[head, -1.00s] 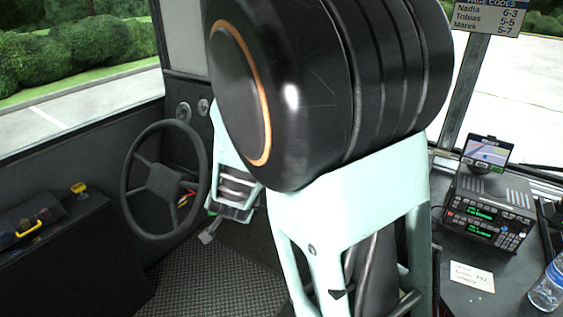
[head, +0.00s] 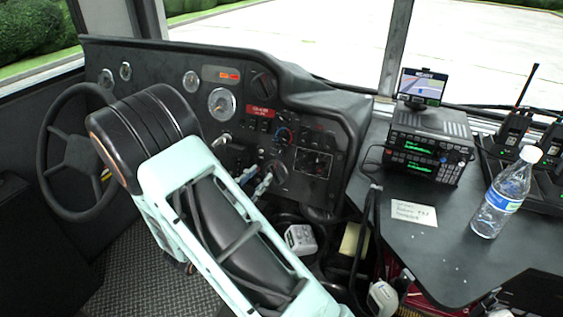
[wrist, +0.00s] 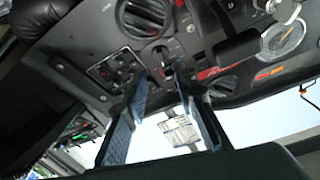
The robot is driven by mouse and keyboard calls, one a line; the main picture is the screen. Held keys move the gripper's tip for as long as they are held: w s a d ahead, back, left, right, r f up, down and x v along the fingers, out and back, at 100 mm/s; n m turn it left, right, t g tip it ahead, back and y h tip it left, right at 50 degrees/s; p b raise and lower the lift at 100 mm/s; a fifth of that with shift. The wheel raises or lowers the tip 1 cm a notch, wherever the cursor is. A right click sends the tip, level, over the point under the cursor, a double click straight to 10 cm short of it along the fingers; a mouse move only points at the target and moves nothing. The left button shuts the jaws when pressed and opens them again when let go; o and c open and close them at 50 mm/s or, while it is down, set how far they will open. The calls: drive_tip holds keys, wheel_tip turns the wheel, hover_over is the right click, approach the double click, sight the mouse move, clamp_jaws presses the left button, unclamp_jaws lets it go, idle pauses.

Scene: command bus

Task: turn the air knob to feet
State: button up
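The dashboard carries a small round knob with a blue and red arc (head: 283,135), right of the red-lit switches in the head view. In the wrist view a small dark knob (wrist: 160,54) lies just beyond the fingertips, roughly between them. I cannot tell its setting, or surely which knob is the air knob. My gripper (wrist: 161,80) is open, with its two bluish fingers apart and nothing visibly held. In the head view the gripper (head: 260,177) is small and partly hidden by my arm, close to the lower dash.
The steering wheel (head: 75,150) stands left of my arm. A round vent (wrist: 225,85) lies near the fingers. On the right are a radio (head: 430,143), a phone-like screen (head: 421,87), a paper note (head: 408,213) and a water bottle (head: 505,195) on the side console (head: 450,255).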

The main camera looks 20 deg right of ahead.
sight(278, 156)
drive_tip(key=b+x, duration=0.1)
drive_tip(key=x, duration=0.9)
drive_tip(key=shift+a, duration=0.1)
drive_tip(key=shift+r, duration=0.1)
clamp_jaws()
